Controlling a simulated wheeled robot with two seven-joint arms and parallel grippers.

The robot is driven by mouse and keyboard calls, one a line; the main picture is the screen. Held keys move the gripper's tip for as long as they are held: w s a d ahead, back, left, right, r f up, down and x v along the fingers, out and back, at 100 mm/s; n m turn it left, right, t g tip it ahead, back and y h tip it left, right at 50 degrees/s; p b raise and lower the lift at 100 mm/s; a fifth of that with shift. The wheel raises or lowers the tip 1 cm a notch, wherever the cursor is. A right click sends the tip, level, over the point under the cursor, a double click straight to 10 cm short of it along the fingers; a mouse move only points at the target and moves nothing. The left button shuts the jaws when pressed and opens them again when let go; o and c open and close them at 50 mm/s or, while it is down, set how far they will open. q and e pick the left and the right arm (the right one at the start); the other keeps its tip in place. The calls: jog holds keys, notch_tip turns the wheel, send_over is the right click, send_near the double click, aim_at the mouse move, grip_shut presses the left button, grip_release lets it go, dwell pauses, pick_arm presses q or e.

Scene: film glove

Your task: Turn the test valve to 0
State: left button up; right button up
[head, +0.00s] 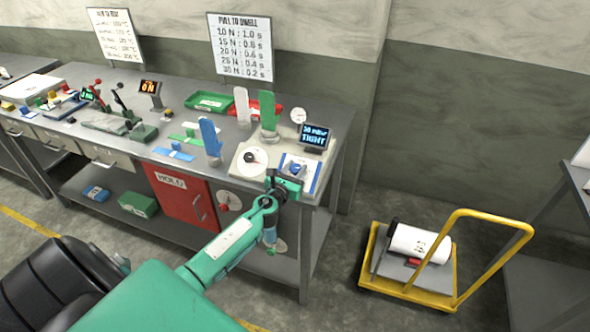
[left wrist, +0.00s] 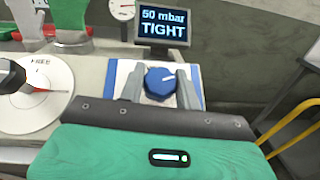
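The test valve is a blue knob (left wrist: 160,82) on a white plate with a blue border (left wrist: 119,78); in the head view the plate (head: 311,178) is at the bench's right front corner. A pale mark on the knob points to the right. My left gripper (head: 290,176) is at the valve, and its grey fingers (left wrist: 161,88) stand on either side of the knob, very close to it. I cannot tell whether they press on it. Any scale numbers are not readable. My right gripper is not in view.
A display (left wrist: 163,24) behind the valve reads "50 mbar TIGHT". A white dial with a black and red handle (left wrist: 40,92) stands left of it. A small gauge (head: 298,116), blue (head: 209,137) and green (head: 269,110) upright gloves are nearby. A yellow trolley (head: 462,262) stands right of the bench.

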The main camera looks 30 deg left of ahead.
pick_arm(q)
jog(key=c, duration=0.4)
jog(key=shift+n+y, duration=0.3)
jog(key=n+g+y, duration=0.1)
jog(key=n+y, duration=0.2)
jog(key=shift+d, duration=0.1)
jog(key=n+g+y, duration=0.1)
jog(key=n+y, duration=0.1)
jog(key=shift+n, duration=0.3)
jog(key=n+g+y, duration=0.2)
jog(key=n+g, duration=0.1)
jog(key=n, duration=0.1)
jog(key=n+g+y, duration=0.3)
jog(key=n, duration=0.1)
jog(key=shift+w+g, duration=0.1)
jog(key=shift+g, duration=0.2)
jog(key=shift+n+g+y+b, duration=0.4)
jog(key=shift+n+g, duration=1.2)
jog(key=shift+n, duration=0.1)
